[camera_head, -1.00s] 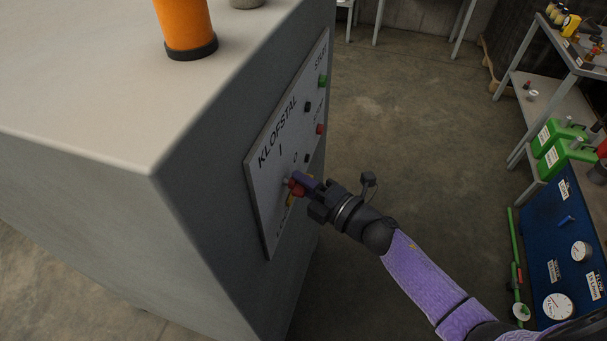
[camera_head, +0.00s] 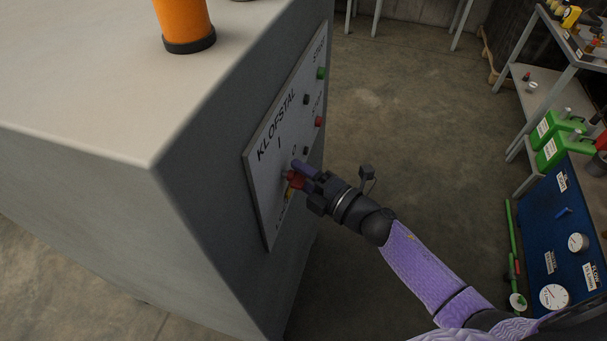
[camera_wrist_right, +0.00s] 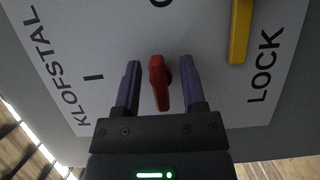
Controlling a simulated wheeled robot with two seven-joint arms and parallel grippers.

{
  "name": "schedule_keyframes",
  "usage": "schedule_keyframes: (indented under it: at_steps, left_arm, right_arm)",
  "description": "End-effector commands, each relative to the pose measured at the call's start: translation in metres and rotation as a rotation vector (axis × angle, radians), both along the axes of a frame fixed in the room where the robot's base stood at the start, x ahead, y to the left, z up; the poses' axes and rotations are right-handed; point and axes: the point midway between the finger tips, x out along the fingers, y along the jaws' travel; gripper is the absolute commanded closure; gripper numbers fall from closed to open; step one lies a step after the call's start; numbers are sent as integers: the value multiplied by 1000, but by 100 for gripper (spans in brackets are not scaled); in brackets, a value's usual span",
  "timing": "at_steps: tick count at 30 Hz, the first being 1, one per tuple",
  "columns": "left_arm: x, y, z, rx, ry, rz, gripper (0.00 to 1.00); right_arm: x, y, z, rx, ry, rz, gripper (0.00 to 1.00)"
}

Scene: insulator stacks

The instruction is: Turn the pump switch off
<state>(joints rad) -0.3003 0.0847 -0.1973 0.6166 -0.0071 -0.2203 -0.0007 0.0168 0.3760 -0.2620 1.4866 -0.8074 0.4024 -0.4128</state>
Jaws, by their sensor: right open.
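The pump switch is a red handle (camera_wrist_right: 159,84) on a white panel (camera_wrist_right: 97,30) lettered KLOFSTAL, I and LOCK. In the head view the red handle (camera_head: 295,179) shows at the fingertips of my right gripper (camera_head: 304,174). In the right wrist view my right gripper (camera_wrist_right: 161,85) is open, with one purple finger on each side of the handle and a visible gap to both. The handle's long part points toward the gripper. A yellow handle (camera_wrist_right: 240,30) sits beside the LOCK lettering. My left gripper is not in view.
The panel is on the side of a grey cabinet (camera_head: 215,130) with an orange cylinder (camera_head: 184,22) on top. Green (camera_head: 320,73) and red (camera_head: 319,121) buttons sit farther along the panel. A blue gauge board (camera_head: 545,235) and green cans (camera_head: 556,140) stand at right. Open floor lies between.

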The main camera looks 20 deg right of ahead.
Motion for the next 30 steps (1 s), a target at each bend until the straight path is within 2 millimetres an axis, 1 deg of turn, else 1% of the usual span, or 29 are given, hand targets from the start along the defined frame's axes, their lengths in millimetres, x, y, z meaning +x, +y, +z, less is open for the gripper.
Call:
schedule_keyframes:
  at_steps: [2, 4, 12, 15, 19, 30]
  left_arm:
    - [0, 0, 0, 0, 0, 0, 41]
    - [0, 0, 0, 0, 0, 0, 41]
    - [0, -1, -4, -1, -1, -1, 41]
    - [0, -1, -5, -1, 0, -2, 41]
    - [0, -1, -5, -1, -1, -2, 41]
    - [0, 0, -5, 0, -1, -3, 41]
  right_arm:
    - [-3, -2, 0, 0, 0, 0, 47]
    - [-11, -7, -1, 0, 2, 0, 47]
    - [-63, -41, -1, -3, 4, 1, 47]
    - [-76, -50, -1, 0, 4, -1, 47]
    - [-83, -55, 0, -1, -1, 0, 47]
    - [-83, -55, 0, 0, 0, 0, 47]
